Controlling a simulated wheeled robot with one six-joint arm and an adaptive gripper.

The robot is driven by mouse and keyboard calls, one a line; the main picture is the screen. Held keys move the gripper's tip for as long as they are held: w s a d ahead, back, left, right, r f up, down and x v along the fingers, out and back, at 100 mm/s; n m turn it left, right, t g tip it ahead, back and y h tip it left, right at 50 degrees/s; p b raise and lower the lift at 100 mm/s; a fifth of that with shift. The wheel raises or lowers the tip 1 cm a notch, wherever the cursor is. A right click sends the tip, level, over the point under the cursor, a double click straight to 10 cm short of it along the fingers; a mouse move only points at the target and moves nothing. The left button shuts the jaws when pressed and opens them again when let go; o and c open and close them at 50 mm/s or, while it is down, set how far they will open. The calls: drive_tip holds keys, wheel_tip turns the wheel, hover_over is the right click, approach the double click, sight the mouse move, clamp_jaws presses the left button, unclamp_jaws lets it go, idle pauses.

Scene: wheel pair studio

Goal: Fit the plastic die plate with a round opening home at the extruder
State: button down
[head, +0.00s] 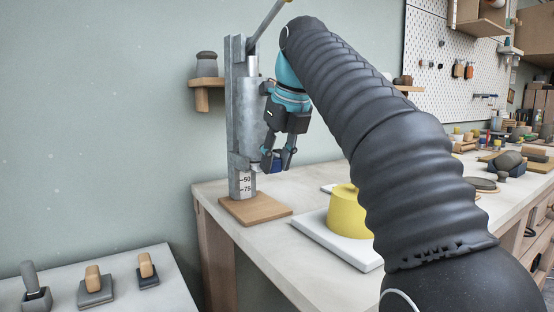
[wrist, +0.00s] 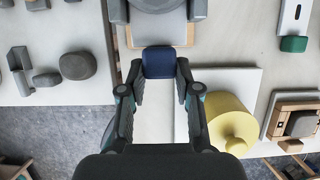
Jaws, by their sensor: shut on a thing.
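The extruder (head: 250,115) is a tall grey metal barrel on an upright rail, standing on a wooden base on the bench, with a handle above. My gripper (head: 278,166) is at the lower end of the barrel, pointing down. It is shut on a small dark blue piece, probably the die plate (wrist: 158,62), which shows between the fingertips in the wrist view. The blue piece (head: 277,162) is close to the barrel's foot; I cannot tell whether they touch. Its round opening is not visible. In the wrist view the round grey extruder parts (wrist: 157,4) are just above the piece.
A yellow lump (head: 345,210) sits on a white slab (head: 312,228) on the bench, right of the extruder. A lower table at left holds several stamp-like tools (head: 95,286). A pegboard (head: 455,60) is behind.

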drive_tip(key=shift+w+a, duration=0.1)
drive_tip(key=shift+w, duration=0.05)
drive_tip(key=shift+s, duration=0.2)
drive_tip(key=shift+s+d, duration=0.3)
drive_tip(key=shift+d, duration=0.05)
drive_tip(key=shift+w+a, duration=0.1)
drive_tip(key=shift+w, duration=0.05)
idle(1.4)
drive_tip(key=shift+w+a, duration=0.25)
drive_tip(key=shift+w, duration=0.1)
drive_tip(key=shift+s+d, duration=0.1)
drive_tip(key=shift+s, duration=0.05)
drive_tip(key=shift+s+d, duration=0.25)
drive_tip(key=shift+s, duration=0.15)
drive_tip(key=shift+w+a, duration=0.1)
drive_tip(key=shift+w, duration=0.05)
idle(0.9)
